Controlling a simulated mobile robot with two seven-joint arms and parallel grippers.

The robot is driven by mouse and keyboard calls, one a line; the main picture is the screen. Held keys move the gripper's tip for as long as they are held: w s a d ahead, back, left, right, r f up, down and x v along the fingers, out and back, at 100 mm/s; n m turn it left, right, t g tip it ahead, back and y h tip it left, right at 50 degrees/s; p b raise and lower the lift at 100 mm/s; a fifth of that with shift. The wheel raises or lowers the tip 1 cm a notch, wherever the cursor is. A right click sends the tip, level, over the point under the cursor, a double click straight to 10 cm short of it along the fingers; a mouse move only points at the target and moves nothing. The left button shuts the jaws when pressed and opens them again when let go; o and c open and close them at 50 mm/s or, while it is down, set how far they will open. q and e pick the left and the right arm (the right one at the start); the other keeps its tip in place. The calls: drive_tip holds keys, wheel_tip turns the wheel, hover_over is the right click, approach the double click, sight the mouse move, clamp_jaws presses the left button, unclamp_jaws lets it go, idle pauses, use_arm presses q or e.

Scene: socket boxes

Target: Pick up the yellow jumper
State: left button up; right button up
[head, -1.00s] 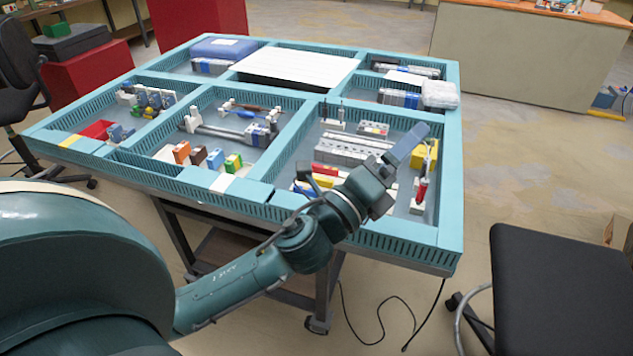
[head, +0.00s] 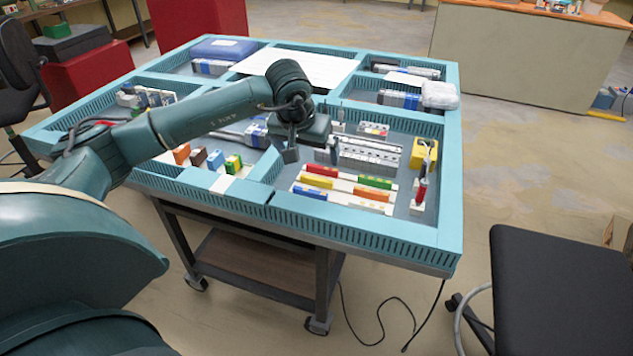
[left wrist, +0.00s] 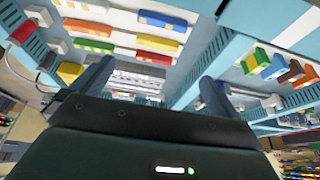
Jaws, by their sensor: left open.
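The yellow jumper (head: 315,181) lies in the front right compartment, between a red jumper (head: 321,169) and a blue jumper (head: 310,192). In the left wrist view the yellow jumper (left wrist: 157,42) shows beyond the fingertips, with the blue one above it and the red one below it. My left gripper (head: 291,154) points down, above the left part of this compartment. It is to the left of the jumper and apart from it. Its two fingers (left wrist: 154,80) stand wide apart in the left wrist view, with nothing between them. My right gripper is not in view.
A grey rail block (head: 370,154), a yellow box (head: 424,152) and a red-handled tool (head: 421,190) stand nearby. Teal slotted walls (head: 370,236) border the compartment.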

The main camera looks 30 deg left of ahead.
sight(316, 178)
use_arm(q)
drive_tip(key=x, duration=0.5)
drive_tip(key=p+x, duration=0.1)
drive_tip(key=x, duration=0.5)
drive_tip(key=shift+w+d+f, duration=0.2)
drive_tip(key=shift+w+f, duration=0.1)
drive_tip(key=shift+c, duration=0.4)
drive_tip(key=c, duration=1)
